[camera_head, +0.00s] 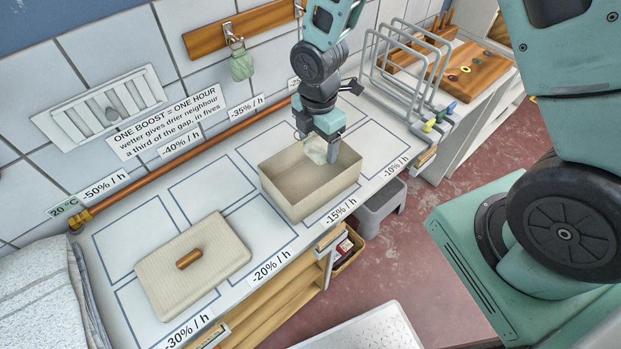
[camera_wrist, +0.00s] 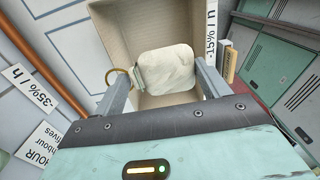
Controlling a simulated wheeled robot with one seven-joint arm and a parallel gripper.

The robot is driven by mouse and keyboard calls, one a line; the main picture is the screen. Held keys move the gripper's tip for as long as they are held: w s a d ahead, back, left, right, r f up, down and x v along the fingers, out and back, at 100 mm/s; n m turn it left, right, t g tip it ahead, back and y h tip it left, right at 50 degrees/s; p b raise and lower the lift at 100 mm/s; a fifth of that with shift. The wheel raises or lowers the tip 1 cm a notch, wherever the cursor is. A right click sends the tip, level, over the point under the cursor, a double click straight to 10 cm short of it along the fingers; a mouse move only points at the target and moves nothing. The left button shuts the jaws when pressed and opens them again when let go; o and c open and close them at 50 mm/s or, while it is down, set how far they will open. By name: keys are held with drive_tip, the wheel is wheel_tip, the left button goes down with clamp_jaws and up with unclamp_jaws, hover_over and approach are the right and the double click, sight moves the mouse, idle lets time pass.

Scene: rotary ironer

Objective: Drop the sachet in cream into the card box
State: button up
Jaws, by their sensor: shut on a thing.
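The cream sachet (camera_wrist: 167,71) is between the two fingers of my gripper (camera_wrist: 163,85) in the wrist view, with a brass-coloured ring at its left side. My gripper (camera_head: 318,150) is shut on it. The card box is open-topped and beige and stands on the white worktop. Its inner walls (camera_wrist: 124,18) show behind the sachet in the wrist view.
A grey wire rack (camera_head: 405,65) and a wooden board (camera_head: 470,75) stand to the right. A copper pipe (camera_head: 190,165) runs along the tiled wall.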

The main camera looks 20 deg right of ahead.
drive_tip(key=shift+f+b, duration=0.95)
drive_tip(key=shift+f, duration=0.55)
drive_tip(key=o, duration=1)
drive_tip(key=shift+o, duration=0.2)
drive_tip(key=shift+r, duration=0.15)
wheel_tip(320, 180, up, 17)
drive_tip(key=b, duration=0.1)
drive_tip(key=shift+b, duration=0.35)
drive_tip(key=shift+r, duration=0.1)
